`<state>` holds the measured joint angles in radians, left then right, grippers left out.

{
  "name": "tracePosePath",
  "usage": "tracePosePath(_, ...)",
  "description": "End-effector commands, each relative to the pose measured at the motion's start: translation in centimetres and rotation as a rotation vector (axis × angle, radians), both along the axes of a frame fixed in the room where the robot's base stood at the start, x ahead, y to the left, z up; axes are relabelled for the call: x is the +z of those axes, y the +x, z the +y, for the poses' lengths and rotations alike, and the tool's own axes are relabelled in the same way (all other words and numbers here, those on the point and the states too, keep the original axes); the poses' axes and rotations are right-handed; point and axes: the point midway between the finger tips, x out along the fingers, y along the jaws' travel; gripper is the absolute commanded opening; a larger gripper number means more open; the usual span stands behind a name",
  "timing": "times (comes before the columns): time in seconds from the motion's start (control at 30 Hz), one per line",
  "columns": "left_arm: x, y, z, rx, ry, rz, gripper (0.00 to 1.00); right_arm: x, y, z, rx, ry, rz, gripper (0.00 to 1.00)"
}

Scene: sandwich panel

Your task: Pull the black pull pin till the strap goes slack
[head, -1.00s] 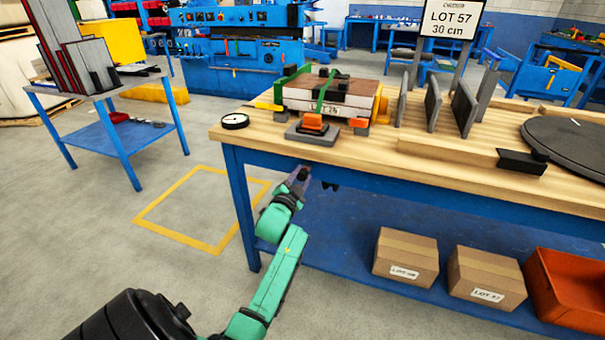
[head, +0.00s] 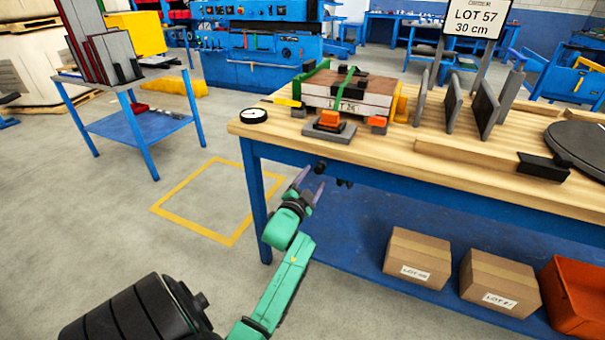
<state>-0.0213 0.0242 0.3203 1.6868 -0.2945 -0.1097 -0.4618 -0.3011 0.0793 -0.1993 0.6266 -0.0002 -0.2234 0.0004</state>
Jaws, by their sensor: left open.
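A small black knob, seemingly the pull pin (head: 321,166), shows at the front edge of the workbench, below the panel stack. My left gripper (head: 314,175) is open, its two fingers pointing up at the knob. The knob appears near the fingertips; I cannot tell whether it is between them or touching. A green strap (head: 341,90) runs over the stack of panels (head: 370,94) on the bench and looks drawn close over it. My right gripper is not in view.
The wooden workbench (head: 390,150) has a blue front rail. An orange-and-grey block (head: 329,125) and a round gauge (head: 253,115) stand near its left front. Another small dark part (head: 345,183) hangs under the edge. Cartons (head: 418,257) sit on the lower shelf.

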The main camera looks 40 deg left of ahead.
Motion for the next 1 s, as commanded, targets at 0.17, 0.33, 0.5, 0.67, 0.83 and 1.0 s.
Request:
tracePosePath(0.17,-0.1,-5.2,-1.9,0.001,-0.003,0.006,0.69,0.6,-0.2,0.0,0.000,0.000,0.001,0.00)
tracePosePath(0.33,-0.1,-9.2,-3.4,0.001,-0.001,0.004,0.69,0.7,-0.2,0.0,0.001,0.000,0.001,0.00)
tracePosePath(0.5,0.0,-10.8,-4.0,0.000,0.001,0.002,0.69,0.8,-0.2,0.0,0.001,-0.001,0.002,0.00)
tracePosePath(0.67,0.0,-10.9,-4.0,0.000,0.001,0.000,0.69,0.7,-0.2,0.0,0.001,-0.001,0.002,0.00)
tracePosePath(0.83,0.0,-10.8,-4.0,0.000,0.001,0.000,0.69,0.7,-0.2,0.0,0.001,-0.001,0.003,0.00)
tracePosePath(1.0,0.0,-10.8,-4.0,0.001,0.001,0.001,0.69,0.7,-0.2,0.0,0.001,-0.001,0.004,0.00)
